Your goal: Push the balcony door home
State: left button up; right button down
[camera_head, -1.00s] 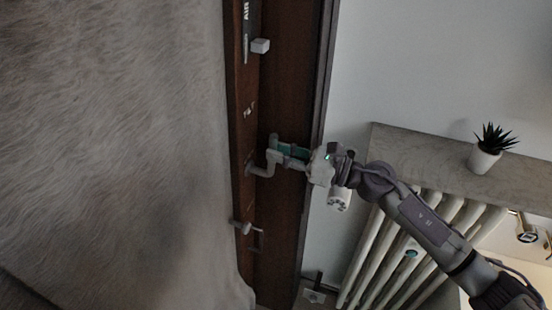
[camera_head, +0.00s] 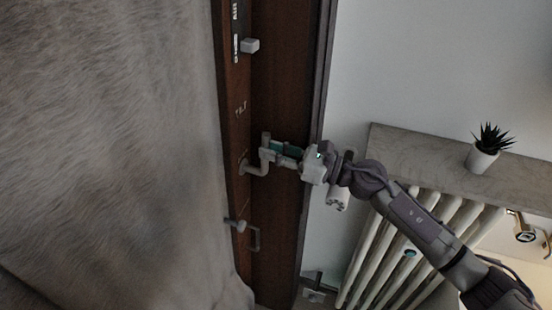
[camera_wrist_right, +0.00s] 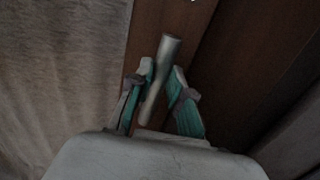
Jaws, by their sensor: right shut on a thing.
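The dark brown balcony door (camera_head: 284,85) stands in the middle of the head view, its narrow edge with handles and hardware towards the curtain. A light grey lever handle (camera_head: 254,168) sticks out of it. My right gripper (camera_head: 272,151) comes in from the right and is shut on this handle. In the right wrist view the fingers (camera_wrist_right: 160,97) with green pads stand either side of the pale handle bar (camera_wrist_right: 160,78). How far the door stands from its frame is hard to tell. My left gripper is not in view.
A grey furry curtain (camera_head: 110,130) fills the left, close to the door edge. A second handle (camera_head: 237,224) and a light block (camera_head: 250,46) project from the door. At right are a radiator (camera_head: 385,250) and a stone sill (camera_head: 425,165) with a potted plant (camera_head: 484,150).

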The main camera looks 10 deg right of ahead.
aim_at(242, 142)
jog(key=shift+f+p+x, duration=0.1)
jog(key=shift+p+x, duration=0.1)
jog(key=shift+x, duration=1.75)
jog(key=shift+f+p+x, duration=0.15)
jog(key=shift+p+x, duration=0.05)
jog(key=shift+x, duration=1.75)
jog(key=c, duration=0.7)
grip_release()
jog(key=shift+w+a, duration=0.2)
jog(key=shift+s+r, duration=0.1)
jog(key=shift+r, duration=0.05)
jog(key=shift+d, duration=0.1)
jog(key=shift+b+v, duration=0.75)
jog(key=shift+v, duration=1.4)
jog(key=shift+r+b+v, duration=0.15)
jog(key=shift+b+v, duration=0.55)
jog(key=shift+v, duration=0.7)
jog(key=shift+r+b+v, duration=0.1)
jog(key=shift+b+v, duration=0.6)
jog(key=shift+v, duration=0.75)
jog(key=shift+f, duration=0.2)
